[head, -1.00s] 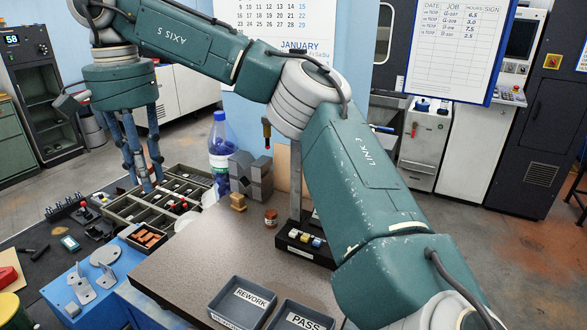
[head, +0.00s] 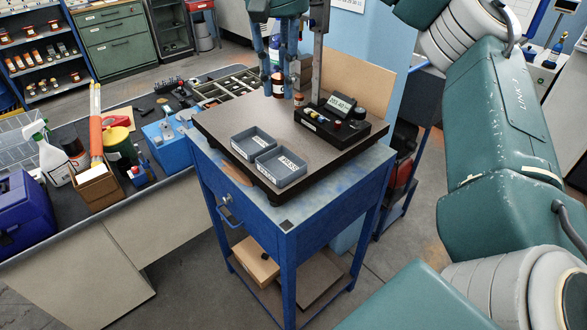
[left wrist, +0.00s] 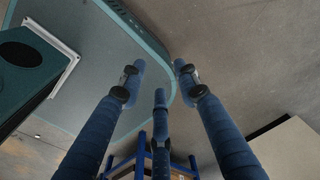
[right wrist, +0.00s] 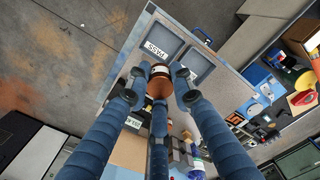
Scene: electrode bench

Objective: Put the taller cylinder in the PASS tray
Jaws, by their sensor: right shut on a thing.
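My right gripper (head: 285,82) is shut on a copper-coloured cylinder (head: 278,87) with a dark and white band, held upright above the back of the bench plate. In the right wrist view the fingers close around the cylinder (right wrist: 160,84). A shorter cylinder (head: 299,100) stands on the plate just right of it. The grey PASS tray (head: 300,180) lies at the plate's front, nearer than the gripper and apart from it; it also shows in the right wrist view (right wrist: 148,66). My left gripper (left wrist: 159,76) is open and empty above the floor, outside the head view.
The REWORK tray (head: 236,148) adjoins the PASS tray on its left. A black device with a display (head: 322,127) and a post (head: 318,55) stand right of the gripper. The plate (head: 222,122) is bare around the trays' back and left sides.

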